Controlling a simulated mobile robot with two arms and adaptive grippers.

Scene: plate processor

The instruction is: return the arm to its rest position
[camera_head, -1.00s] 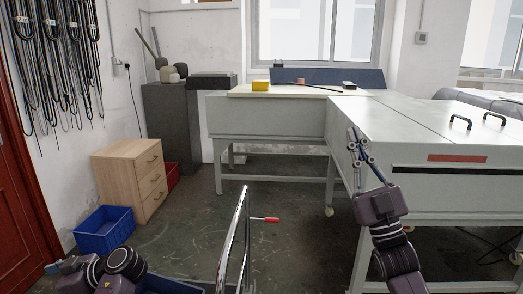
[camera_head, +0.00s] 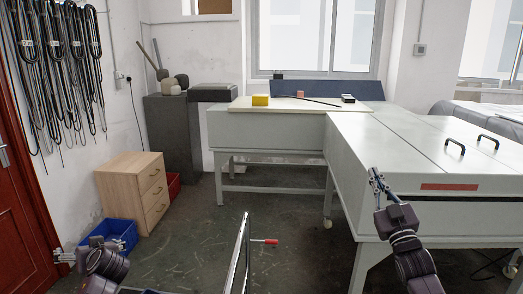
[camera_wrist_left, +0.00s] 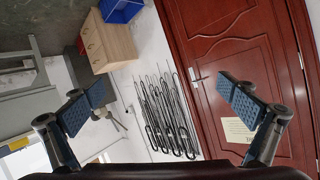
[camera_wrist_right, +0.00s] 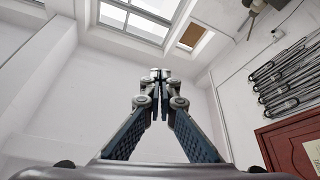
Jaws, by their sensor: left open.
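My right gripper (camera_head: 373,177) shows at the right of the head view, in front of the grey plate processor (camera_head: 420,165), pointing up. In the right wrist view its fingertips (camera_wrist_right: 155,76) meet with nothing between them. My left gripper (camera_head: 62,256) is low at the left of the head view, near the blue bin (camera_head: 122,232). In the left wrist view its two blue-padded fingers (camera_wrist_left: 168,103) stand wide apart and empty.
A metal rail with a red-tipped lever (camera_head: 262,241) stands between my arms. A wooden drawer cabinet (camera_head: 130,190) stands at the left, near hanging cables (camera_head: 65,60) and a red door (camera_head: 20,215). A yellow box (camera_head: 261,100) lies on the rear table.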

